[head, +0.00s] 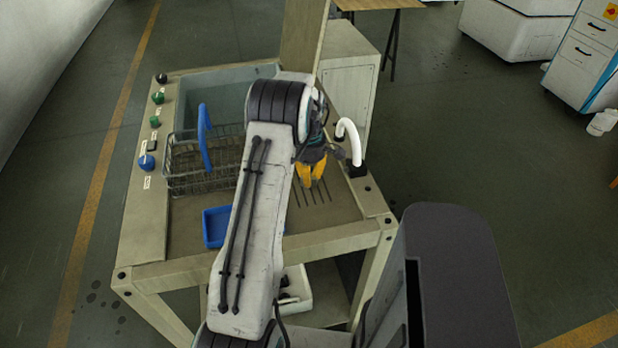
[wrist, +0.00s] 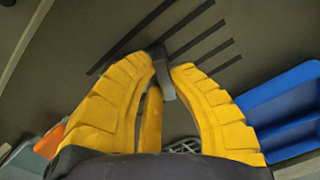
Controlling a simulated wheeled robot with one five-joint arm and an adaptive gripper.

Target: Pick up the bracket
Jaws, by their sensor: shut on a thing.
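My gripper (head: 311,175) is over the worktop of the stand in the head view, its yellow fingers pointing down above the dark slots. In the wrist view my gripper (wrist: 163,68) is shut on a small grey metal piece, the bracket (wrist: 163,80), held between the fingertips. Only part of the bracket shows between the fingers. In the head view it is hidden. I cannot tell whether it touches the worktop.
A shallow blue tray (head: 215,240) lies left of my gripper on the worktop (head: 335,212). A wire basket (head: 185,182) with a blue handle stands behind it. A white curved pipe (head: 354,141) rises close to the right. Dark slots (head: 318,192) mark the surface.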

